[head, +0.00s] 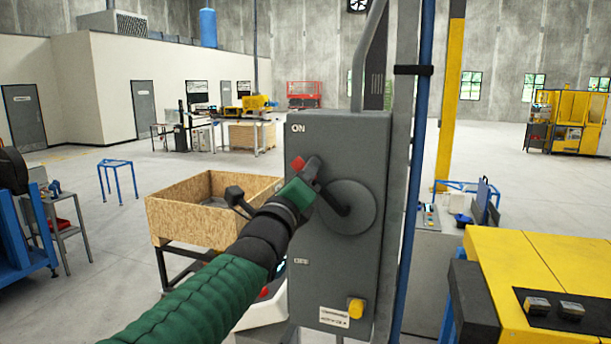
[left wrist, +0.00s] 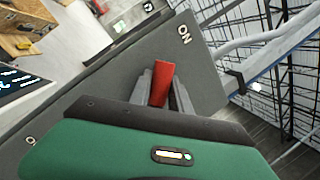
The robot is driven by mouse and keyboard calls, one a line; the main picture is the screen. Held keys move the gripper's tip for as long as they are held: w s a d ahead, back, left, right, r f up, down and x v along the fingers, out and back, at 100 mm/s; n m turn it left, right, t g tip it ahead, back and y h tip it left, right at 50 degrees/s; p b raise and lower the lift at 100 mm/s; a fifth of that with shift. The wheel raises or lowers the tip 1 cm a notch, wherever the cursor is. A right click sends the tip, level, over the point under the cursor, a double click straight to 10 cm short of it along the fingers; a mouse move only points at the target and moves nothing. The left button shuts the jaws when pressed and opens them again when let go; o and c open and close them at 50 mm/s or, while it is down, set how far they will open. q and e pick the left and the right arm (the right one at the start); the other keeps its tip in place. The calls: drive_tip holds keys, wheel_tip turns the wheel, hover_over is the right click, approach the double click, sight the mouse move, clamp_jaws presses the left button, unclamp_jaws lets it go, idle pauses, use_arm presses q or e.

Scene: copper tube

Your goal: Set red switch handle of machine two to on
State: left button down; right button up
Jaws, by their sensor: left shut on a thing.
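The grey switch box (head: 310,250) stands upright in front of me, with "ON" printed near its top left. A round dark disc (head: 362,208) sits on its face. The red switch handle (head: 298,163) shows just past my left gripper (head: 312,172), below the "ON" mark. In the left wrist view the red handle (left wrist: 161,84) lies between the two grey fingers of my left gripper (left wrist: 160,92), which is shut on it. The "ON" print (left wrist: 184,35) is just beyond it. My gripper and wrist hide part of the handle and disc. My right gripper is not in view.
A yellow knob (head: 355,308) sits low on the box. A blue pipe (head: 420,150) and grey post run along the box's right side. A yellow machine (head: 550,260) stands at the right. A wooden crate (head: 185,222) stands behind my left arm. Open floor lies beyond.

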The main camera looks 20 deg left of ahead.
use_arm(q)
drive_tip(key=shift+s+r, duration=0.1)
drive_tip(key=shift+r, duration=0.25)
drive_tip(key=c, duration=1.5)
unclamp_jaws()
drive_tip(key=o, duration=0.3)
drive_tip(key=shift+w+f, duration=0.25)
drive_tip(key=b+v, duration=1.7)
drive_tip(key=b, duration=0.3)
drive_tip(key=shift+w+a+f, duration=0.1)
drive_tip(key=shift+w+f, duration=0.05)
